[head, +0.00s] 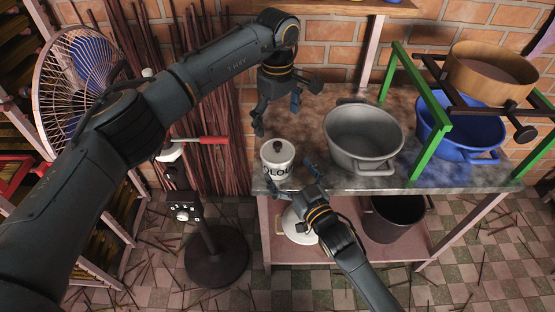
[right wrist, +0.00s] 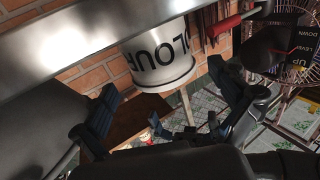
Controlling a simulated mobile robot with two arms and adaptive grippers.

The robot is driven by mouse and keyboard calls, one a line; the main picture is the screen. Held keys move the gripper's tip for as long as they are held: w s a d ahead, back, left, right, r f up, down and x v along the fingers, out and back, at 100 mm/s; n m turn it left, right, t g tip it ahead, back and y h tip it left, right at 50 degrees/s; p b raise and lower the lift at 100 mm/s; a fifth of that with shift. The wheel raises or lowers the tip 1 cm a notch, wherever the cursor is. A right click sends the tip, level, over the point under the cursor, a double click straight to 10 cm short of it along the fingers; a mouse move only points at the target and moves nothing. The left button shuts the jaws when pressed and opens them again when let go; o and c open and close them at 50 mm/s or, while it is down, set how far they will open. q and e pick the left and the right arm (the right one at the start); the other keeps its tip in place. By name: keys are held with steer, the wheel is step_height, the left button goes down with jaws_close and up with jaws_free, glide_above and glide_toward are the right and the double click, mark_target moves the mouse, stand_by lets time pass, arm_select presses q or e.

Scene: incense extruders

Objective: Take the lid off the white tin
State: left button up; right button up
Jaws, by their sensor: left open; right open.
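The white tin (head: 277,170) stands upright at the front left corner of the stone-topped table, with dark lettering on its side. Its pale lid (head: 278,155) with a dark knob is on top. My left gripper (head: 277,112) is open and empty, pointing down above and behind the tin. My right gripper (head: 290,176) is open in front of the tin, its fingers spread toward the tin's sides; I cannot tell whether they touch it.
A grey pot (head: 363,150) stands right of the tin, near my right gripper. Further right are a green frame (head: 431,135), a blue pot (head: 480,135) and a wooden sieve (head: 490,75). A red-handled lever (head: 212,140) juts out left of the table. Incense sticks lean behind.

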mark_target(278, 148)
steer(key=shift+x, duration=2.15)
